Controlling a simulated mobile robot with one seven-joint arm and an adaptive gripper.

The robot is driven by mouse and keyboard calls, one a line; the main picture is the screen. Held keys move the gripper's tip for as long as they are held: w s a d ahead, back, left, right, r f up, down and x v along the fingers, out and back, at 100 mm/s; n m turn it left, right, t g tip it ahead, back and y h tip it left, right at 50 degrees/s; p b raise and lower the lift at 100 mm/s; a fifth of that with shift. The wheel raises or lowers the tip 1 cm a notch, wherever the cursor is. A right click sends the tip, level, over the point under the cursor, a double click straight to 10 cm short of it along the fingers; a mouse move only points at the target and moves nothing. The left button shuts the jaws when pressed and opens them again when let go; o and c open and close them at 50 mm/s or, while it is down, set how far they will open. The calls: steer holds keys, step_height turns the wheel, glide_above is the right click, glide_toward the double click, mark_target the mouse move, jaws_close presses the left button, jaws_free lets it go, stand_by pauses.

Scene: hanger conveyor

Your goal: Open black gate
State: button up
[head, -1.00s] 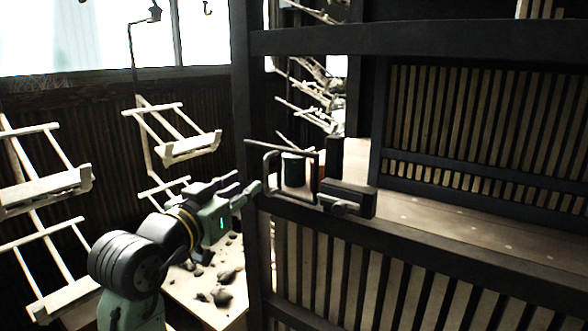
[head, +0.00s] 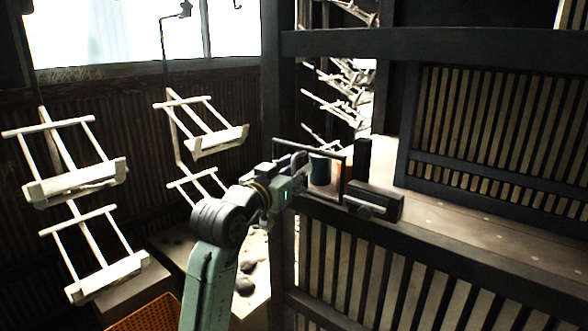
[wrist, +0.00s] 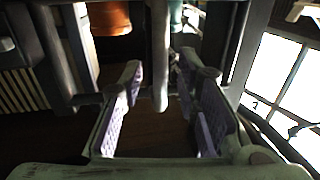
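The black gate (head: 405,238) has a dark frame with pale slats and stands at the right in the head view. A dark bar handle (head: 318,148) rises at its top left corner, beside a dark block with a round knob (head: 376,202). My gripper (head: 303,172) is at the left side of this handle. In the wrist view my gripper (wrist: 160,78) is open, with one finger on each side of a dark vertical bar (wrist: 160,45) of the handle. Gaps show between the bar and both fingers. In the head view the fingertips are partly hidden among the bars.
A wooden ledge (head: 455,220) runs behind the gate's top rail. Pale hanging racks (head: 80,180) fill the left side. Stones (head: 245,284) lie on a pale surface beside a dark post (head: 272,95).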

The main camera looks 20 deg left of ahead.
steer(key=shift+c, duration=0.4)
jaws_close()
stand_by(0.4)
